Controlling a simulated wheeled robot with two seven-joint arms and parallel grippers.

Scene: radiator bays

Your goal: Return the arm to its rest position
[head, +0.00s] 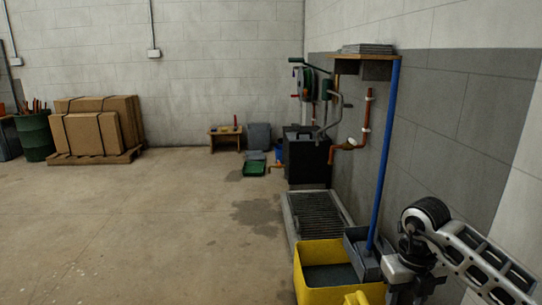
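My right arm (478,262) comes in from the lower right corner, raised and bent at a black joint. Its end, with the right gripper (404,292), points down at the bottom edge of the head view, just right of the yellow mop bucket. The fingers are too dark and cut off to tell whether they are open or shut. My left arm and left gripper are not in view.
The yellow bucket (318,252) has a grey wringer (361,252) beside a tall blue pole (384,160). Behind are a floor grate (318,219), a black radiator-like box (306,158) and wall pipes (366,118). Strapped cartons (95,132) stand far left. The left floor is clear.

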